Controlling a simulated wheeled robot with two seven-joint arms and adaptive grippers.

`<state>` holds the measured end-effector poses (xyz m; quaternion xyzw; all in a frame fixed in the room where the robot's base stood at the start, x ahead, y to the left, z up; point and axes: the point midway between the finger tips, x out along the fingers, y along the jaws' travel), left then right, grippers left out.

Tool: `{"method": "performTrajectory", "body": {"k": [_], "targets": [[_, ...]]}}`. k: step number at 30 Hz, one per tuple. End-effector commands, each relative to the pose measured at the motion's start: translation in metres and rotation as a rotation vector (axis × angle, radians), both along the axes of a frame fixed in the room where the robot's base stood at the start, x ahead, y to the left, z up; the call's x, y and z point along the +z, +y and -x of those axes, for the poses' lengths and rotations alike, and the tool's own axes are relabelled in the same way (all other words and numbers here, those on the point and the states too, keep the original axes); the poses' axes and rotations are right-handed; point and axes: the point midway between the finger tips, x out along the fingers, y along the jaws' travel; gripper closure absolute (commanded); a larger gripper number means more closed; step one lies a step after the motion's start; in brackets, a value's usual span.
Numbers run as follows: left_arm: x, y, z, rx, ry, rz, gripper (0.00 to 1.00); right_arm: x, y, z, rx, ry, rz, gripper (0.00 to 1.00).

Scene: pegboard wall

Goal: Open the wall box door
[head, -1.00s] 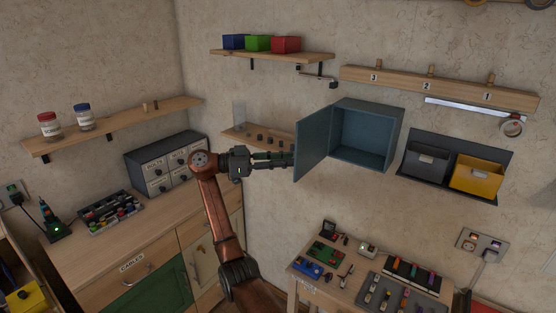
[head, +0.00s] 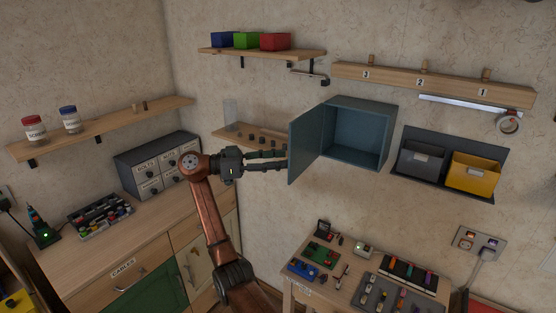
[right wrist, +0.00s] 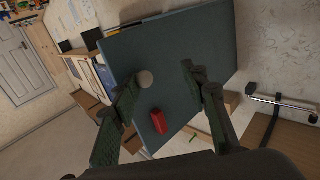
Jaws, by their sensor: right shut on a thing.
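The blue-grey wall box (head: 360,135) is fixed to the wall with its front open, and its inside shows empty. Its door (head: 306,143) stands swung out on the left. My right gripper (head: 284,159) is at the door's outer face, near its free edge, shut on the door. In the right wrist view the door (right wrist: 185,50) fills the space beyond my two fingers (right wrist: 163,78), which stand apart. A round pale knob (right wrist: 144,78) and a red part (right wrist: 159,121) show near them; the exact contact is unclear. My left gripper is not in view.
A small shelf (head: 240,134) lies behind my right gripper. A shelf with coloured boxes (head: 260,53) is above. Grey and yellow bins (head: 472,172) hang right of the box. A workbench with tools (head: 350,270) stands below.

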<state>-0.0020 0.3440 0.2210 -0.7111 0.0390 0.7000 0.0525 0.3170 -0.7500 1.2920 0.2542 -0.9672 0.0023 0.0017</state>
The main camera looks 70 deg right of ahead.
Motion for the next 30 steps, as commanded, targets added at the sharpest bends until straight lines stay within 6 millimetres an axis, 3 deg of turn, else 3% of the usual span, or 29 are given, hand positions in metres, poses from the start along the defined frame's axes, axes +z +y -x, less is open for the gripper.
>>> {"method": "performTrajectory", "body": {"k": [5,18,24,30], "targets": [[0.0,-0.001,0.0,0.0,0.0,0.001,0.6,-0.002,0.005,-0.015,0.008,0.0,-0.008,0.69],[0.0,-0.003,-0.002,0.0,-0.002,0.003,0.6,0.001,0.053,-0.09,0.004,0.0,-0.002,0.69],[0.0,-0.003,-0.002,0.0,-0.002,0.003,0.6,0.001,0.062,-0.104,0.001,0.001,0.0,0.69],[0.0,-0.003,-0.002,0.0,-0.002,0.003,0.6,0.001,0.063,-0.105,0.0,0.001,0.003,0.69]]}}
